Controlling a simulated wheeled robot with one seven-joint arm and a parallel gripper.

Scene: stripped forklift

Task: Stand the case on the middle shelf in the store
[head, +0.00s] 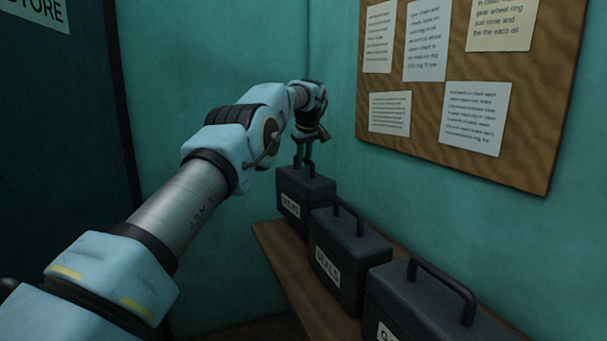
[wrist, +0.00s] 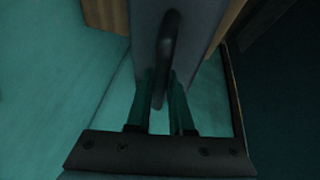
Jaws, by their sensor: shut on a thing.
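The far dark grey case (head: 307,192) has a white label that I cannot read clearly. It is upright at the far end of a row of cases; its base is partly hidden, so I cannot tell whether it touches the shelf. My gripper (head: 304,158) is above it, pointing down, shut on its handle. In the wrist view the handle (wrist: 168,45) runs between my two fingers (wrist: 162,95), with the case top (wrist: 146,18) beyond. No middle shelf in a store is recognisable; a partly cut-off sign (head: 36,10) ending in "TORE" is at the top left.
A case labelled "SEALS" (head: 340,250) stands close in front of the far case, and another case (head: 425,300) stands nearer. They are on a wooden shelf (head: 290,270) along the right wall. A notice board (head: 430,150) hangs above. A dark panel (head: 60,170) is at left.

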